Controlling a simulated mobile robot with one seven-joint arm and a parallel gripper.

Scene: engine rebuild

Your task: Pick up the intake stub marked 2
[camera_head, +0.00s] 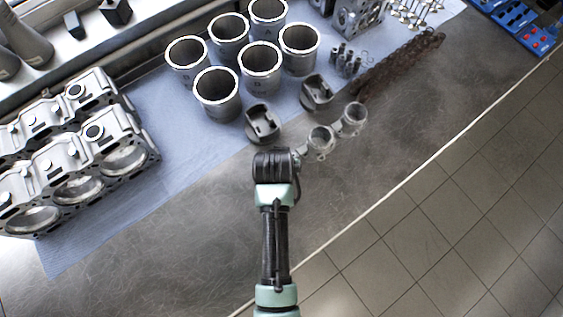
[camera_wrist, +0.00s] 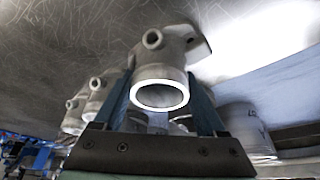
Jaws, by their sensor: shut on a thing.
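In the wrist view, my gripper (camera_wrist: 160,92) is shut on a grey metal intake stub (camera_wrist: 158,76), with its blue fingers on either side of it. The stub's bright round open end faces the camera, and a small side port and a flange show behind it. No number is readable on it. In the head view my wrist hides the fingers and most or all of this stub. Two similar stubs, a nearer one (camera_head: 320,140) and a farther one (camera_head: 353,118), stand on the bench right of my wrist. I cannot tell whether the held stub touches the bench.
Two pistons (camera_head: 263,124) (camera_head: 317,93) and several cylinder liners (camera_head: 217,95) stand beyond my wrist. Cylinder heads (camera_head: 75,160) lie left on a blue cloth (camera_head: 165,175). A dark chain (camera_head: 400,62) lies right. The bench's front edge (camera_head: 385,197) is nearby; bare bench lies right.

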